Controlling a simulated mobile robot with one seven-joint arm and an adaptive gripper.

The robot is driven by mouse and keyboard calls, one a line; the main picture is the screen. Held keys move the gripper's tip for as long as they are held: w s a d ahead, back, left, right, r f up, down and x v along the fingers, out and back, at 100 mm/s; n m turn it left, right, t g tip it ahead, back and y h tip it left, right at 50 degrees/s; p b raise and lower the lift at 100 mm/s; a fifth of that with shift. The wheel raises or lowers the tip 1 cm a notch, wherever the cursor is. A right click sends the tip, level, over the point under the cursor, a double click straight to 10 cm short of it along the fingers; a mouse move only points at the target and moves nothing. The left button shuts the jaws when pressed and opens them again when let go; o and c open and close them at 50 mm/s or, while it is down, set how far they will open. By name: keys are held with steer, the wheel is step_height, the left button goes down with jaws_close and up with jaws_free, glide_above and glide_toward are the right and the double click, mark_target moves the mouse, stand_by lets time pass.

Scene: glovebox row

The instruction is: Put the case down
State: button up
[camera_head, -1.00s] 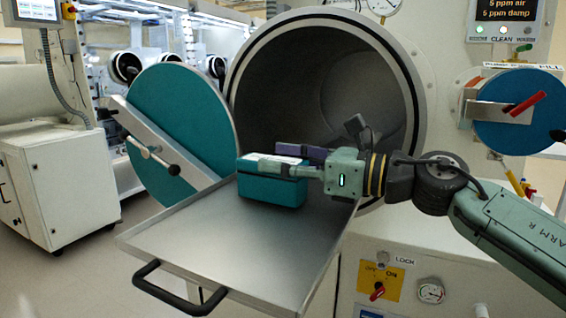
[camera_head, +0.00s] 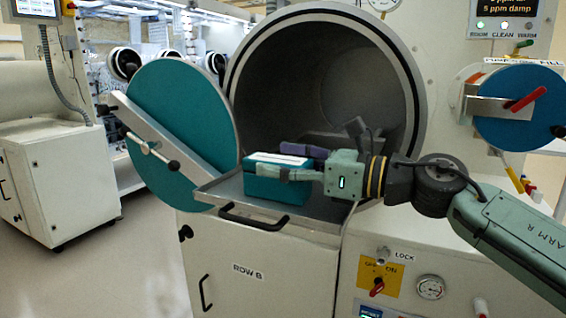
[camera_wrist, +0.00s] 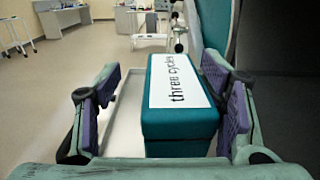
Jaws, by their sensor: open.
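The case (camera_head: 275,186) is a teal box with a white top label. It sits upright on the metal tray (camera_head: 226,190), near the front edge by the black handle (camera_head: 285,222). In the wrist view the case (camera_wrist: 180,130) shows the label "three cycles" along its top. My gripper (camera_head: 291,163) is open, with one finger on each side of the case. In the wrist view my gripper (camera_wrist: 163,85) shows a clear gap on the left of the case; the right finger is close to it, and contact cannot be told.
The tray reaches out of the round chamber opening (camera_head: 310,75). Its teal round door (camera_head: 185,115) stands open at the left. A smaller blue door (camera_head: 520,125) with a red handle is at the right. Open floor (camera_head: 140,250) lies at the left.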

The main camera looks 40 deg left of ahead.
steer(key=shift+r, duration=0.1)
steer(key=shift+d, duration=0.1)
steer(key=b+v, duration=0.2)
steer(key=v, duration=1)
stand_by(0.9)
